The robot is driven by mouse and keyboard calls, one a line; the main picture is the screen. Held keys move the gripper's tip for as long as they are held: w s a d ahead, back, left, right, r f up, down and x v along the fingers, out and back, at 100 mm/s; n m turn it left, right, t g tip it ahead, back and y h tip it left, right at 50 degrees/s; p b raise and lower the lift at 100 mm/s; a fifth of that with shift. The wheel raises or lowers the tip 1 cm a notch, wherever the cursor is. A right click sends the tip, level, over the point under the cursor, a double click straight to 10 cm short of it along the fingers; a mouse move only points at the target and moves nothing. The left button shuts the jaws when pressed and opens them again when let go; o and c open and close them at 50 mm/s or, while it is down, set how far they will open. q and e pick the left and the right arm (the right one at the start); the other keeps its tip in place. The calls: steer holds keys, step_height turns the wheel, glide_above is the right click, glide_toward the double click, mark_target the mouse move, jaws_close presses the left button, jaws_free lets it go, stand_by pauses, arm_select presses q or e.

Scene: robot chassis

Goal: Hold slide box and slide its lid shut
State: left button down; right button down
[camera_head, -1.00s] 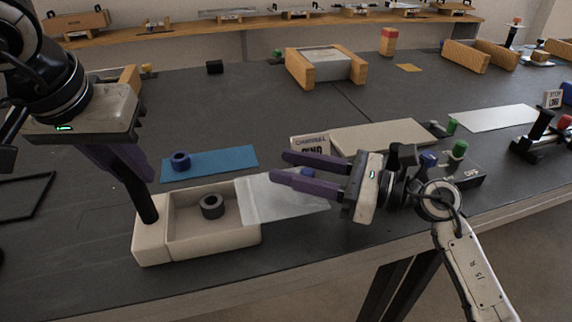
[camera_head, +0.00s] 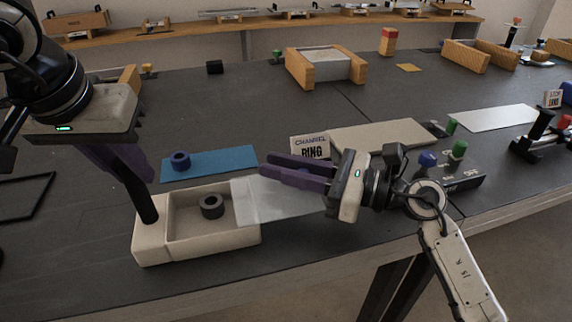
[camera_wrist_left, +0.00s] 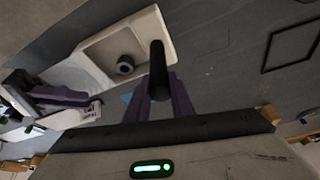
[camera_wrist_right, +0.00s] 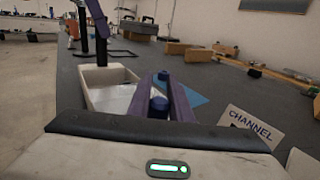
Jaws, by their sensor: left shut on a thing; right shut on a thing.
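The slide box (camera_head: 215,243) is a pale open tray on the table's front left, with a solid block at its left end. A dark ring (camera_head: 212,206) lies inside it. The pale lid (camera_head: 280,207) covers only the box's right end and sticks out to the right. My left gripper (camera_wrist_left: 158,92) is shut on the black post (camera_head: 147,207) that stands on the box's left end. My right gripper (camera_head: 266,165) is shut on the lid's blue knob (camera_wrist_right: 158,105), which its fingers hide in the head view.
A blue mat (camera_head: 225,160) with a blue ring (camera_head: 180,161) lies behind the box. A black switch box (camera_head: 465,181) is at the right. The table's front edge is close.

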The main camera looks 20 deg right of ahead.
mark_target(280, 213)
arm_select(q)
steer(key=shift+s+f, duration=0.15)
steer(key=shift+f, duration=0.2)
arm_select(e)
steer(key=a, duration=1.1)
steer(key=shift+a, duration=0.3)
arm_select(q)
steer(key=shift+d, duration=0.1)
arm_select(e)
steer(key=shift+a, duration=0.15)
steer(key=shift+s, duration=0.1)
steer(key=c, duration=1.6)
jaws_free()
steer(key=shift+d, duration=0.25)
steer(key=v, duration=1.1)
steer(key=shift+s+d, duration=0.2)
steer(key=shift+s, duration=0.05)
